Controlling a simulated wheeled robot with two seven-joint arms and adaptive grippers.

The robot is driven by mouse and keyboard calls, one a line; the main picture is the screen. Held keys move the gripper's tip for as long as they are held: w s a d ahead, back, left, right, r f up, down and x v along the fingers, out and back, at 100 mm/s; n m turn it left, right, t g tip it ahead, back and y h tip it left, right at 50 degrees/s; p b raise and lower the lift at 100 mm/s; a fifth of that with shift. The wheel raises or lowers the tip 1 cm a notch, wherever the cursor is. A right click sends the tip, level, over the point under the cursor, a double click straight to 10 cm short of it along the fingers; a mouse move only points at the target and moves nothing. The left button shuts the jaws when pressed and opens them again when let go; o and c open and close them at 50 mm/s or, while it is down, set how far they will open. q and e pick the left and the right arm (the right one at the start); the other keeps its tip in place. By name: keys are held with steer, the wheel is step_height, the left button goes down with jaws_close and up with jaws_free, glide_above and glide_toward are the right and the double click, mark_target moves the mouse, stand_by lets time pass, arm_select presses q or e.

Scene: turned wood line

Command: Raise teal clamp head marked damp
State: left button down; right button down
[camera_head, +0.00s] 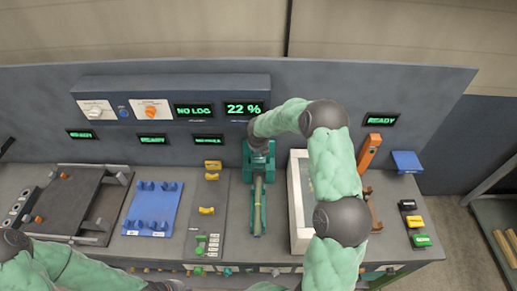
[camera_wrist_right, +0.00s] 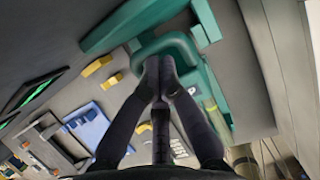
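The teal clamp (camera_head: 247,176) stands at the back middle of the bench, with a pale turned wood piece (camera_head: 257,210) lying lengthwise in front of it. Its teal head has a looped handle (camera_wrist_right: 180,42), seen close up in the right wrist view. My right gripper (camera_wrist_right: 158,68) is at this loop, its two fingertips together against or just inside it; I cannot tell whether anything is pinched between them. In the head view my right wrist hides the clamp's top. No damp mark is legible. My left arm enters at the lower left; its fingers are out of view.
A panel behind shows NO LOG (camera_head: 194,111) and 22 % (camera_head: 244,109). Left of the clamp are a grey plate with yellow handles (camera_head: 207,211), a blue fixture (camera_head: 152,208) and a dark tray (camera_head: 75,200). A white-walled box (camera_head: 297,215) stands close on the right.

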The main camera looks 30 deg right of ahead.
steer(key=shift+w, duration=0.1)
steer(key=shift+r, duration=0.35)
steer(key=s+a, duration=0.6)
steer(key=s, duration=0.5)
steer(key=shift+a+r, duration=0.15)
steer(key=shift+r, duration=0.05)
